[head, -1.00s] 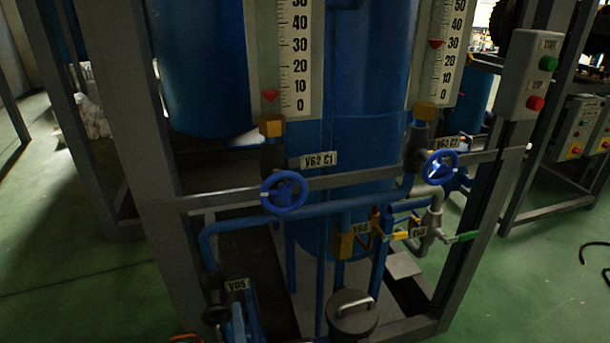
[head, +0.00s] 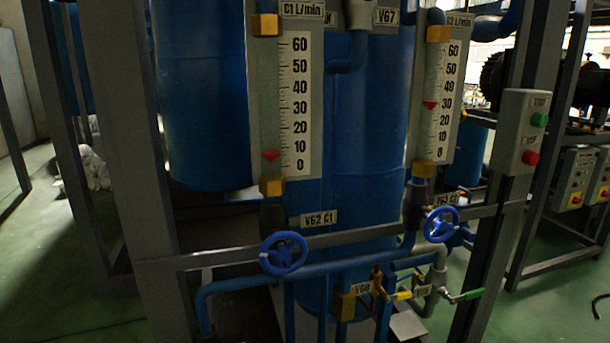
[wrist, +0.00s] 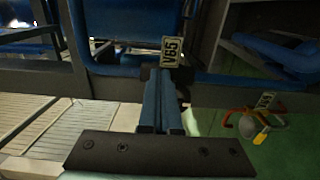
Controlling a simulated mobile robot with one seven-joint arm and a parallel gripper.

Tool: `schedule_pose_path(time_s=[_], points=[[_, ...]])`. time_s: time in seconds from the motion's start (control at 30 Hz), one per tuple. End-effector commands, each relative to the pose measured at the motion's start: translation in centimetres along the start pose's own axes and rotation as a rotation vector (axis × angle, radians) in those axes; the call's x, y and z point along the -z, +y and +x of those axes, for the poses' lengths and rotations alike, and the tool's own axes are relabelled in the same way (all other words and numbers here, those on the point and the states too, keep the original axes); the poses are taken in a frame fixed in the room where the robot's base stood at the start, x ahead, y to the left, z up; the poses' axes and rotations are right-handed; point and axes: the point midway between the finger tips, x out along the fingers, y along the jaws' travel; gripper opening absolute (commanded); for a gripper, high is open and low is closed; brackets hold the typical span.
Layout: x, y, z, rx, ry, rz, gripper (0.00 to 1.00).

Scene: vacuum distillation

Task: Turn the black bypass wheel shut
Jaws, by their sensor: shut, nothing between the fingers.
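My gripper (wrist: 164,82) is shut and empty in the wrist view, its two blue fingers side by side. The V65 tag (wrist: 172,50) stands just beyond the fingertips. A dark part (wrist: 184,74) shows around the fingertips; I cannot tell whether it is the black bypass wheel or whether the fingers touch it. The head view now shows neither the black wheel nor my gripper.
The head view shows a blue wheel (head: 283,252) by tag V62 C1 (head: 319,218) and another blue wheel (head: 441,224) at right. A grey frame rail (head: 350,235) crosses the rig. A green-handled valve (head: 464,296) sits lower right.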

Motion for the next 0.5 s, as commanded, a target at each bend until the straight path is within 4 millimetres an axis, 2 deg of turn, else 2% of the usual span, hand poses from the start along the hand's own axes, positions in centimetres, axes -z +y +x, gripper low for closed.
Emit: schedule_pose_path(time_s=[0.5], points=[[0.59,-0.2,-0.02,0.0,0.007,0.0,0.0]])
